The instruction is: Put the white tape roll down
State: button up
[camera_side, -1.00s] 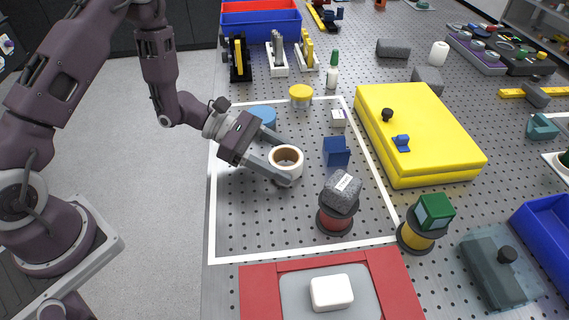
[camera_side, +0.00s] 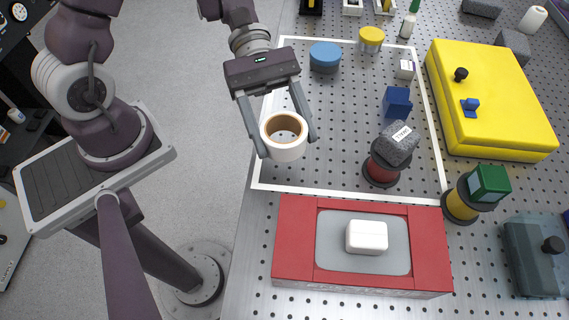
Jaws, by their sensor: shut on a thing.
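The white tape roll (camera_side: 285,151) has a brown cardboard core and sits between the two fingers of my gripper (camera_side: 285,140). My gripper is shut on it, one finger on each side. The roll's open end faces up toward the camera. It appears over the near left part of the white-outlined area on the perforated metal table (camera_side: 330,165). I cannot tell whether its underside touches the table or hangs above it.
To the right stand a grey labelled block (camera_side: 397,143) on a red round holder and a blue block (camera_side: 397,102). A red frame (camera_side: 297,240) with a white block (camera_side: 366,237) lies in front. Blue (camera_side: 325,57) and yellow (camera_side: 371,40) round pieces are behind. A yellow case (camera_side: 490,100) is at right.

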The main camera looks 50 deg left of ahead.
aim_at(283, 170)
notch_tip(283, 170, down, 9)
jog(key=shift+r, duration=0.15)
jog(key=o, duration=1.4)
jog(key=shift+c, duration=0.2)
